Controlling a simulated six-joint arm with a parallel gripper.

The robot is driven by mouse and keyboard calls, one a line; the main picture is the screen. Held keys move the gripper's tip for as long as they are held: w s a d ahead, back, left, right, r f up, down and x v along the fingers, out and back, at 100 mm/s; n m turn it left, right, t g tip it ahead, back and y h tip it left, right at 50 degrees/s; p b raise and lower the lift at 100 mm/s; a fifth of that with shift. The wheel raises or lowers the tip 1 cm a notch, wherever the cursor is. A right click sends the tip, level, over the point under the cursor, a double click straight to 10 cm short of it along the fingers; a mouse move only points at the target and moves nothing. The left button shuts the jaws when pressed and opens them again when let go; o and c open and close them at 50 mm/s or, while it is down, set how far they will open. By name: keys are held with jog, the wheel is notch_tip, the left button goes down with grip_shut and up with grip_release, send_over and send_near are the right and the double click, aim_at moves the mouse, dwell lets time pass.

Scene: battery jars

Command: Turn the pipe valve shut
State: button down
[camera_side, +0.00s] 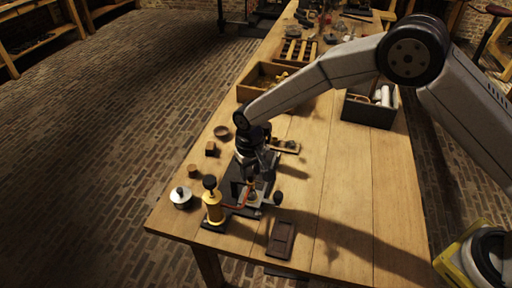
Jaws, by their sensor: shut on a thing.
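A small pipe assembly stands near the front left corner of the wooden table. It has a brass cylinder (213,210) with a black knob on top and a thin orange-red pipe (238,206) running right. The pipe valve (252,194) is at the right end of that pipe, directly below my gripper. My gripper (253,178) points down and is shut on the valve's handle. The fingers and dark parts around them hide most of the handle, so its angle cannot be told.
A silver-lidded jar (181,198) stands left of the brass cylinder. A dark flat tray (282,239) lies to the right front. Small blocks and a round dish (222,132) lie along the left edge. Wooden boxes (246,93) stand farther back.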

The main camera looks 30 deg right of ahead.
aim_at(251, 172)
jog(key=shift+n, duration=0.7)
jog(key=shift+c, duration=1.6)
grip_release()
jog(key=shift+r, duration=3.95)
jog(key=shift+d, duration=0.1)
